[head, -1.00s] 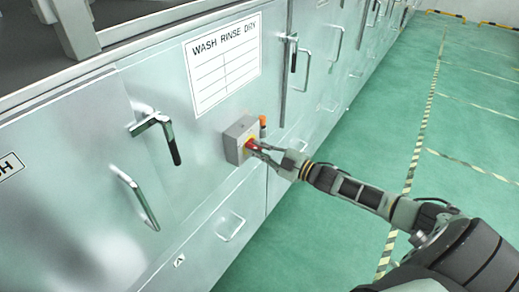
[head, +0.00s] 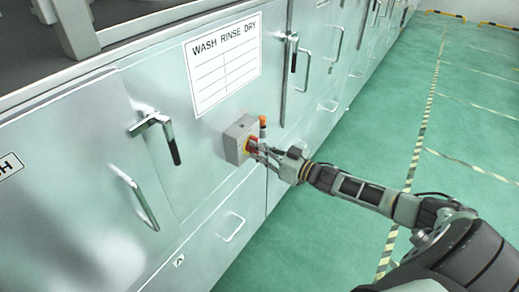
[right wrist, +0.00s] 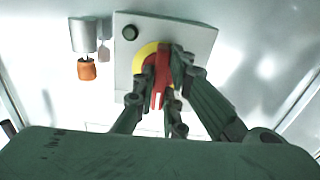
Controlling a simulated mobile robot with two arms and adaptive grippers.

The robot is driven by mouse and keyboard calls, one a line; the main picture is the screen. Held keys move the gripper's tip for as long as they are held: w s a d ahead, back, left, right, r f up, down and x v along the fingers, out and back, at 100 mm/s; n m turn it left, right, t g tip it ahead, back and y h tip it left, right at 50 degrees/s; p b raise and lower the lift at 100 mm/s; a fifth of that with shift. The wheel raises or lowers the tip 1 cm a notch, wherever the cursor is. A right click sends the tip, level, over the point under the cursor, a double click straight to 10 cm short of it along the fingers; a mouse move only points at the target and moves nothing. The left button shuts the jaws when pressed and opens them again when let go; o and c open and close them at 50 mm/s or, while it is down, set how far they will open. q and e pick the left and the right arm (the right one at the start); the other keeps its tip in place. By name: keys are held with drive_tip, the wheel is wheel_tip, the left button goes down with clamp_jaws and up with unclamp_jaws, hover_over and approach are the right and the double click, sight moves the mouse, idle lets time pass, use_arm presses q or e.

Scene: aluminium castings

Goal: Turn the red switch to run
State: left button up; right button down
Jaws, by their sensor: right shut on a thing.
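The red switch (right wrist: 160,80) has a red handle on a yellow disc. It sits on a grey switch box (head: 236,139) fixed to the front of the steel washing machine. In the right wrist view the grey plate of the box (right wrist: 200,38) shows around the disc. My right gripper (head: 256,150) is at the switch, and its fingers (right wrist: 163,85) are shut on the red handle from both sides. The fingers hide part of the handle and disc. Any marking for run is not readable. My left gripper is not in view.
An orange-tipped grey part (right wrist: 86,68) sticks out beside the box. A latch handle (head: 157,130) and a bar handle (head: 136,199) stand out from the doors at left. A label reading WASH RINSE DRY (head: 222,64) is above. The green floor (head: 330,215) at right is clear.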

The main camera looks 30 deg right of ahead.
drive_tip(key=shift+m, duration=0.4)
drive_tip(key=c, duration=1.8)
unclamp_jaws()
drive_tip(key=v, duration=1.2)
drive_tip(key=shift+d+f, duration=0.1)
drive_tip(key=shift+f, duration=0.1)
